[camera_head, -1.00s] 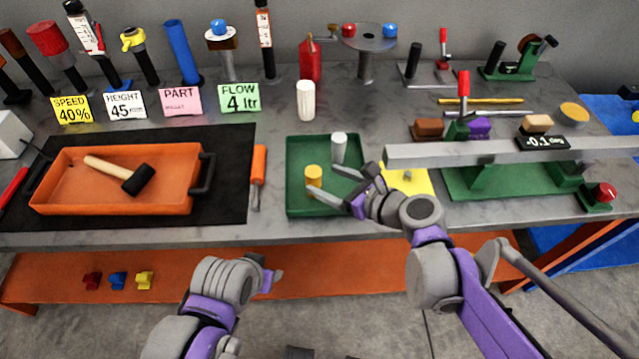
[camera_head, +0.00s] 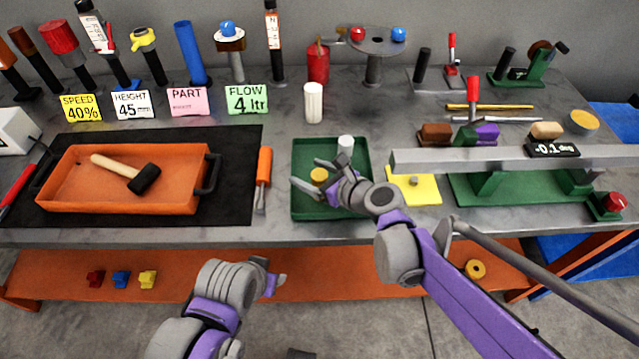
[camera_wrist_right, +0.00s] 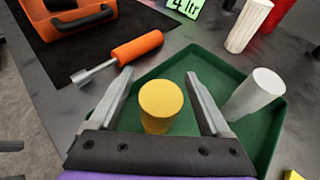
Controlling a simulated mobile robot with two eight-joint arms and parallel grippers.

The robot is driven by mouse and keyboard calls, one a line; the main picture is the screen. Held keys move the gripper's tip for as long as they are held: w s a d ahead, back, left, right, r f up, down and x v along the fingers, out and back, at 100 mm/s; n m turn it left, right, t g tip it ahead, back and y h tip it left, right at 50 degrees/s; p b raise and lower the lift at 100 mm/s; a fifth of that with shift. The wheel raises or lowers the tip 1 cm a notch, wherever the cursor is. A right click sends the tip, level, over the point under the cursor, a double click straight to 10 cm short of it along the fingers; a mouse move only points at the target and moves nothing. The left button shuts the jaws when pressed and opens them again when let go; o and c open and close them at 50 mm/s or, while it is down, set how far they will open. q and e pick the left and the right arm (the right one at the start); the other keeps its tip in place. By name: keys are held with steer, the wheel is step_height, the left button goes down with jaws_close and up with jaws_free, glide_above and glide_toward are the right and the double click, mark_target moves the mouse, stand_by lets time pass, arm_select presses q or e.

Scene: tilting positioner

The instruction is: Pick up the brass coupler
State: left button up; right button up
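The brass coupler (camera_head: 319,177) is a short yellow cylinder in the green tray (camera_head: 300,213). In the right wrist view the coupler (camera_wrist_right: 161,104) stands upright between my right gripper's fingers, with a gap on each side. My right gripper (camera_head: 309,174) is open over the tray and partly covers the coupler in the head view. A white cylinder (camera_head: 345,146) stands in the same tray, just outside the right finger in the wrist view (camera_wrist_right: 254,94). My left gripper (camera_head: 273,280) is low in front of the table, far from the tray; its fingers are too small to judge.
An orange-handled tool (camera_head: 263,179) lies left of the tray. An orange tray (camera_head: 75,205) with a mallet is farther left. A grey beam (camera_head: 480,159) is close on the right, above a yellow pad (camera_head: 425,193). A white cylinder (camera_head: 313,102) stands behind the tray.

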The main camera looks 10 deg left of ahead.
jaws_close()
stand_by(0.3)
